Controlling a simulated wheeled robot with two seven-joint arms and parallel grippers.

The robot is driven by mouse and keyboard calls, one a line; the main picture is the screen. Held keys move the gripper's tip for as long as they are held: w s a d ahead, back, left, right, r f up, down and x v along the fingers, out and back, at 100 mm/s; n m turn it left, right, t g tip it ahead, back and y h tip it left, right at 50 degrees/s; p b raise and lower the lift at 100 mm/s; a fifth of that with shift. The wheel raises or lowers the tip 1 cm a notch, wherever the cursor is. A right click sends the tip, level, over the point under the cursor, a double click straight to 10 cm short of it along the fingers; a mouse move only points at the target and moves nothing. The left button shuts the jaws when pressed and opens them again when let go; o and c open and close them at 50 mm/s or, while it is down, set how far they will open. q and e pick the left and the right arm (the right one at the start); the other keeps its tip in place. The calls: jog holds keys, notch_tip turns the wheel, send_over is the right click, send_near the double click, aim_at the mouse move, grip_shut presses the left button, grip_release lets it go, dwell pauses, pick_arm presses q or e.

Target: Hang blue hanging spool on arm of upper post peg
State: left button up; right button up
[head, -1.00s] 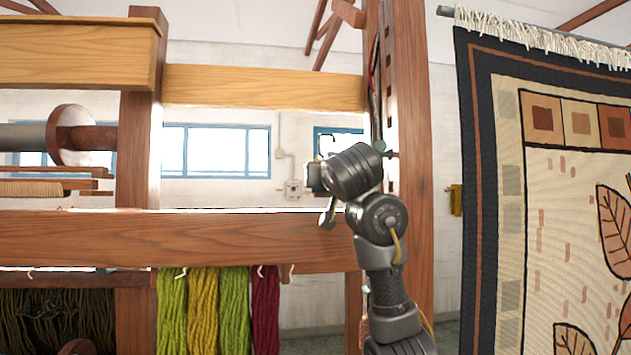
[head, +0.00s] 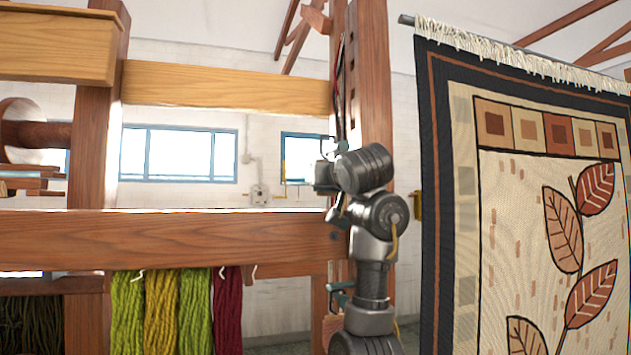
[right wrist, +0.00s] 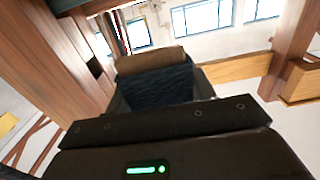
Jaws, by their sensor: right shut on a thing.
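My right gripper (head: 326,180) is raised beside the right wooden post (head: 372,75) of the loom, with my wrist covering part of that post. In the right wrist view, my right gripper (right wrist: 160,92) is shut on the blue spool (right wrist: 155,84), which has a dark blue wound body and a tan-brown end. In the head view the spool is mostly hidden by my gripper and wrist. A small pale hook shape shows just above the gripper. I cannot make out the upper peg's arm clearly. My left gripper is not in view.
A wooden crossbeam (head: 170,238) runs left of my wrist, with green, yellow and dark red skeins (head: 161,310) hanging below it. An upper beam (head: 225,88) spans the posts. A leaf-patterned tapestry (head: 540,190) hangs at the right. Open space lies between the beams.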

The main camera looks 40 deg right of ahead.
jog(key=shift+s+d, duration=0.2)
jog(key=shift+d, duration=0.3)
jog(key=shift+s+d, duration=0.15)
jog(key=shift+d, duration=0.3)
jog(key=shift+f+b, duration=0.55)
jog(key=shift+b, duration=0.1)
jog(key=shift+a, duration=0.1)
jog(key=o, duration=1.1)
